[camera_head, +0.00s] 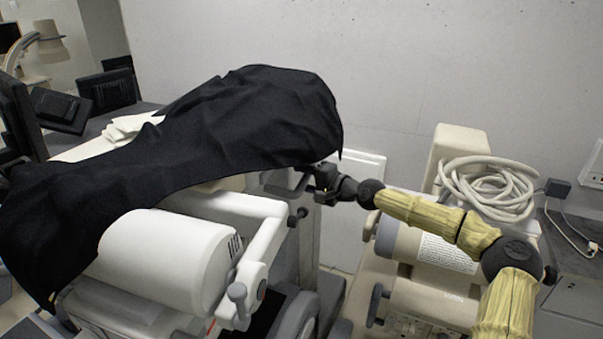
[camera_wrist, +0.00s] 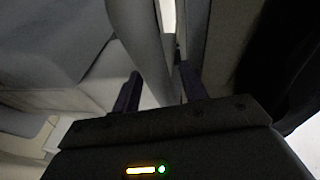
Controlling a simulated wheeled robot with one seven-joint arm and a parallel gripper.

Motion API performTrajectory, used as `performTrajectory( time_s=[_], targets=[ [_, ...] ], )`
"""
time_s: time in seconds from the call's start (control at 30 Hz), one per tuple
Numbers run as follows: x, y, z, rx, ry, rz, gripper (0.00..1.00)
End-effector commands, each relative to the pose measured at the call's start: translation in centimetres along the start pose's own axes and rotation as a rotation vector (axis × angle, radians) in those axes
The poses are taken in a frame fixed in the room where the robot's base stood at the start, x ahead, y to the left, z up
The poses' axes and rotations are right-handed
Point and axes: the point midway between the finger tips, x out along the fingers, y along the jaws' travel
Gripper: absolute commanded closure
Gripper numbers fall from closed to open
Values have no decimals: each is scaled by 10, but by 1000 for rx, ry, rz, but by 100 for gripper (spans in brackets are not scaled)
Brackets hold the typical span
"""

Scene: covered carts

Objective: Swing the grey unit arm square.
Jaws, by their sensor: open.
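My gripper (camera_head: 314,181) is at the right edge of the black-draped cart, just below the cloth's hanging corner. A grey bar (camera_head: 286,189), which may be the grey unit arm, sticks out by the fingertips. In the wrist view my gripper (camera_wrist: 160,78) has its two dark fingers apart. A long grey bar (camera_wrist: 142,45) runs down between them. I cannot tell whether either finger touches it. The cloth and my gripper hide part of the bar in the head view.
The black cloth (camera_head: 230,125) covers the cart's top. A white cylinder housing (camera_head: 160,255) and a pale arm with a grey knob (camera_head: 237,292) stand in front. A beige unit with a coiled hose (camera_head: 490,185) stands at right, under my arm. A narrow floor gap separates them.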

Motion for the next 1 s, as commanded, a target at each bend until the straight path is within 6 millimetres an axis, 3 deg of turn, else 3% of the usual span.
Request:
performTrajectory(
  time_s=[0.13, 0.4, 0.63, 1.0],
  targets=[
    [13, -1, 2, 0, -3, 1, 57],
    [14, 0, 2, 0, -2, 1, 57],
    [12, 1, -1, 0, 2, 1, 100],
    [14, 2, 1, 3, 17, 6, 100]
  ],
)
